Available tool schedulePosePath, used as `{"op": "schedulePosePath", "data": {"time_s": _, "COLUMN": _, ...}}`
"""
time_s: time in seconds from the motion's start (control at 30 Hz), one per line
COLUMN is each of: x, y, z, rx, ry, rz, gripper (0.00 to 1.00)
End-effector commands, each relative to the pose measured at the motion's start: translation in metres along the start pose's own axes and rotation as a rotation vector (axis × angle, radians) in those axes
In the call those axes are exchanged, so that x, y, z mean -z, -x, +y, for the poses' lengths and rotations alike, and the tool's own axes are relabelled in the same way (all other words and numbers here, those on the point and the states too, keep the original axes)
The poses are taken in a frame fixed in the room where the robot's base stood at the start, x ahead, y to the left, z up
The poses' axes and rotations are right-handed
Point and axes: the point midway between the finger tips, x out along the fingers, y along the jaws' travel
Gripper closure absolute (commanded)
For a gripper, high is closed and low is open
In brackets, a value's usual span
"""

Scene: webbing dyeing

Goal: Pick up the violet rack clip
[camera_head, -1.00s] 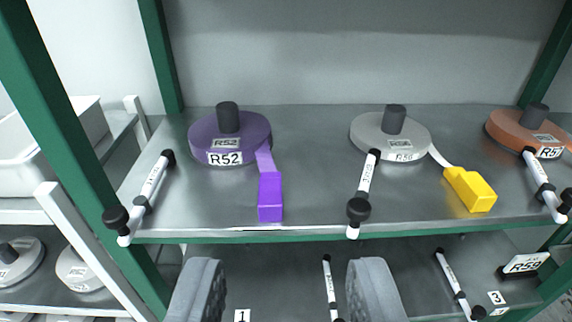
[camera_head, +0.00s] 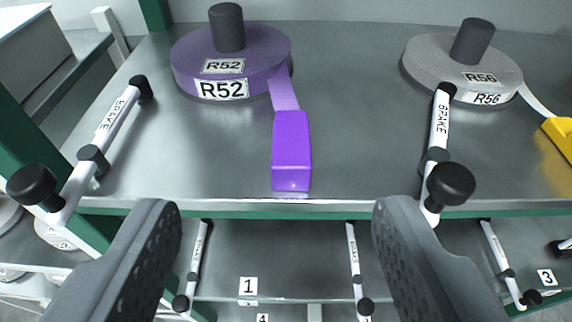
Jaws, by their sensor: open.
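The violet rack clip (camera_head: 291,152) is a small purple block at the front edge of the upper metal shelf. A violet webbing strap joins it to the violet reel (camera_head: 231,60) labelled R52 behind it. My gripper (camera_head: 275,215) is open and empty. Its two grey fingers stand apart at the bottom of the view, one left and one right of the clip's line. The clip shows between them, a little farther up the picture. The fingers do not touch it.
White brake levers with black knobs stand left (camera_head: 104,140) and right (camera_head: 439,150) of the clip. A grey reel (camera_head: 463,68) labelled R56 and a yellow clip (camera_head: 560,136) are at the right. A lower shelf (camera_head: 275,262) with more levers lies below.

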Motion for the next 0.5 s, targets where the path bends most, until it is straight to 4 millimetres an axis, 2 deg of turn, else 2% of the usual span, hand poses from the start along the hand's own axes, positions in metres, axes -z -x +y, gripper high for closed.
{"op": "schedulePosePath", "data": {"time_s": 0.1, "x": -0.023, "y": -0.020, "z": 0.004, "rx": -0.012, "ry": -0.004, "rz": -0.040, "gripper": 0.42}}
{"op": "schedulePosePath", "data": {"time_s": 0.2, "x": -0.040, "y": -0.030, "z": 0.007, "rx": -0.023, "ry": -0.005, "rz": -0.054, "gripper": 0.42}}
{"op": "schedulePosePath", "data": {"time_s": 0.33, "x": -0.051, "y": -0.037, "z": 0.010, "rx": -0.032, "ry": -0.002, "rz": -0.060, "gripper": 0.42}}
{"op": "schedulePosePath", "data": {"time_s": 0.5, "x": -0.054, "y": -0.047, "z": 0.010, "rx": -0.033, "ry": -0.002, "rz": -0.061, "gripper": 0.42}}
